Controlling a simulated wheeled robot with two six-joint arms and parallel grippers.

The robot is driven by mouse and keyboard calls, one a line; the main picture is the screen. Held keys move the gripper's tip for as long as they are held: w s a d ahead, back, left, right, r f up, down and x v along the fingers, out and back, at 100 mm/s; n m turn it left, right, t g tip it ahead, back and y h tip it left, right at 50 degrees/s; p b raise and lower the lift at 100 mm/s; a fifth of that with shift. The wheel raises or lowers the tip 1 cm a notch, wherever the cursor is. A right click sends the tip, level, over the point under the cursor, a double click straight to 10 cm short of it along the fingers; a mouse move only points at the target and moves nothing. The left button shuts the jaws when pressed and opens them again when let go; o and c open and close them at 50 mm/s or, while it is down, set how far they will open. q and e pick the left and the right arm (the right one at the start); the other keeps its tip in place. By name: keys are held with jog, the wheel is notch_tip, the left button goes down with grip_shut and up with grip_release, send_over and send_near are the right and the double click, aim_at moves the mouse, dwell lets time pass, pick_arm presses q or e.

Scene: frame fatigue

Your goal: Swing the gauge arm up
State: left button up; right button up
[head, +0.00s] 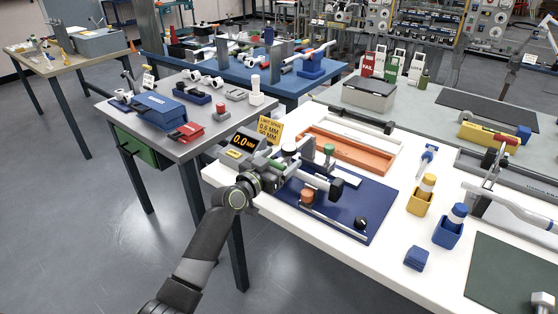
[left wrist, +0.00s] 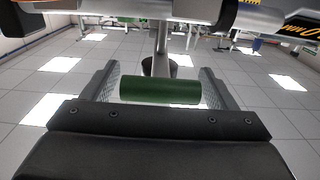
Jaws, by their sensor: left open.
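The gauge stands at the near left of the white table, with a black display (head: 242,141) reading about 0.0. My left gripper (head: 268,174) is at the gauge's near left side and covers part of it. In the left wrist view my left gripper (left wrist: 160,88) is open, and a green cylindrical grip (left wrist: 160,91) lies crosswise between its fingers, with gaps at both ends. A grey bar (left wrist: 161,50) runs behind the grip. I cannot tell for sure that this grip is the gauge arm's handle. My right gripper is not in view.
A yellow sign (head: 270,128) stands behind the gauge. A blue mat (head: 372,212) holds a knob with an orange-brown top (head: 307,195). An orange tray (head: 345,150) lies behind. Yellow (head: 420,203) and blue (head: 447,235) holders stand right. Floor is open left.

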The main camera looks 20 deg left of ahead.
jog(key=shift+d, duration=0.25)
